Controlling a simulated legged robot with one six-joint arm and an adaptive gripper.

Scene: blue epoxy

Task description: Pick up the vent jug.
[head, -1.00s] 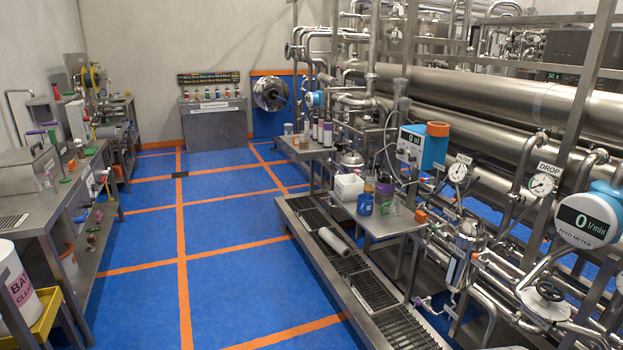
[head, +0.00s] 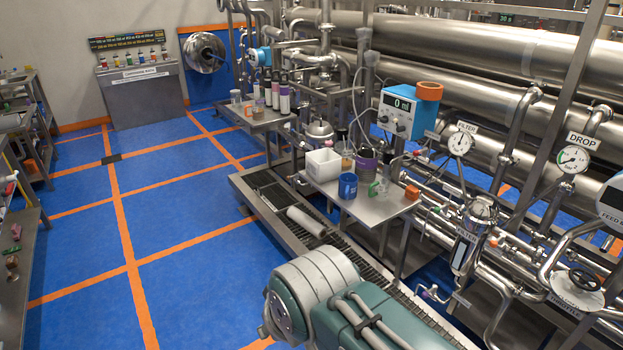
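No label in view reads vent jug. A blue jug-like vessel (head: 348,187) stands upright on the small steel side table (head: 385,207), near its front left. A clear vessel with a green part (head: 377,188) stands just right of it. I cannot tell for sure which is the vent jug; the blue vessel looks the most like a jug. My arm's teal and grey links rise at the bottom middle, in front of the table. My gripper is not in view.
On the same table are a white box (head: 323,164), a purple-banded container (head: 367,160) and an orange block (head: 412,192). A blue meter (head: 398,110) and pipes stand behind. A grey roll (head: 306,221) lies on the floor grating. Blue floor at left is clear.

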